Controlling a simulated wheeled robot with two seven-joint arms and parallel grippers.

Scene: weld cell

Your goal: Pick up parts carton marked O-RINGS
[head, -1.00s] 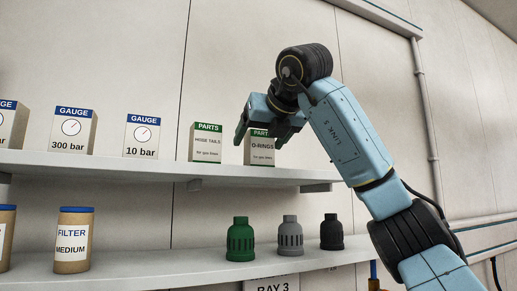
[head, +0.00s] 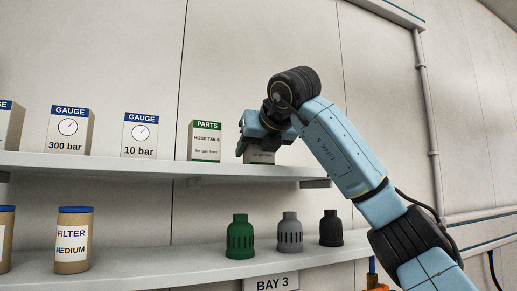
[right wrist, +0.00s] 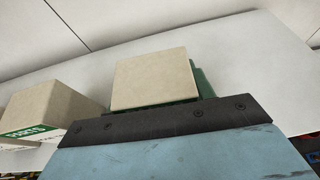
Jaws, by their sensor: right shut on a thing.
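The O-RINGS parts carton (head: 261,157) stands on the upper shelf (head: 120,164) at its right part. My right gripper (head: 257,146) is over it and covers most of its front label, leaving the lower front in sight. In the right wrist view the carton's plain tan top (right wrist: 152,78) shows just past the gripper (right wrist: 155,107), with a green finger at its side. The right gripper is shut on the carton. My left gripper is not in view.
The HOSE TAILS parts carton (head: 206,141) stands close on the left. Farther left are gauge cartons (head: 141,135). The lower shelf (head: 190,262) holds green, grey and black slotted caps (head: 289,233) and a FILTER canister (head: 73,240).

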